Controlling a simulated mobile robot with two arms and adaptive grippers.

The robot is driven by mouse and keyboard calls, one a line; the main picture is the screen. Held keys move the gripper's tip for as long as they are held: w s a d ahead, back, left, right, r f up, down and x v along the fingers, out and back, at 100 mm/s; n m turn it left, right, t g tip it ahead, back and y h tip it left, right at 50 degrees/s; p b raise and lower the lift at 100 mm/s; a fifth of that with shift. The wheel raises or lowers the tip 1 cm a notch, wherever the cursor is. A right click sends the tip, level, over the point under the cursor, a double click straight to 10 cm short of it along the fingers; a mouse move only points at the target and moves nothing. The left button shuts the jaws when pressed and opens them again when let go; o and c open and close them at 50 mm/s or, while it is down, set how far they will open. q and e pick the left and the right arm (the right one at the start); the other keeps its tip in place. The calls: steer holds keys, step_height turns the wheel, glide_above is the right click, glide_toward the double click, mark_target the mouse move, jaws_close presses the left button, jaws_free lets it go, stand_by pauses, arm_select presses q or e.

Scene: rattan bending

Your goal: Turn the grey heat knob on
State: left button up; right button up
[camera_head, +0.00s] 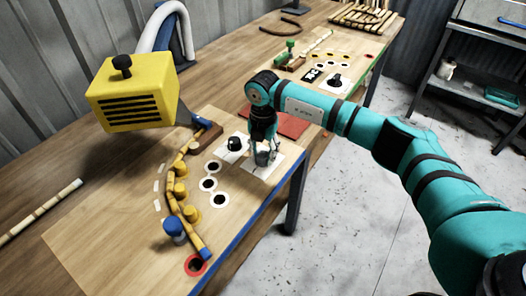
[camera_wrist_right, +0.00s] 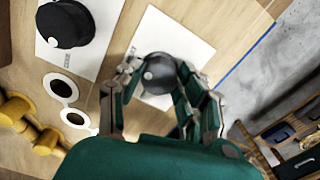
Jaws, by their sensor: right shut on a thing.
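The grey heat knob (camera_head: 262,158) stands on a white plate (camera_head: 275,166) near the blue front edge of the workbench. In the right wrist view the knob (camera_wrist_right: 157,72) is round and dark grey with a pale dot, and sits between my fingertips. My right gripper (camera_head: 262,147) reaches down from above and is shut on the grey knob. Its fingers partly hide the knob in the head view. My left gripper does not show.
A black knob (camera_head: 235,144) on its own white plate stands close to the left. A yellow vented heater (camera_head: 132,93) leans over the bench. A curved rattan jig with yellow pegs (camera_head: 180,190) and a blue peg (camera_head: 173,228) lies at front left.

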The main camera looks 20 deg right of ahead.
mark_target(263, 154)
steer(key=o, duration=1.1)
steer(key=shift+o, duration=0.2)
step_height(263, 154, up, 12)
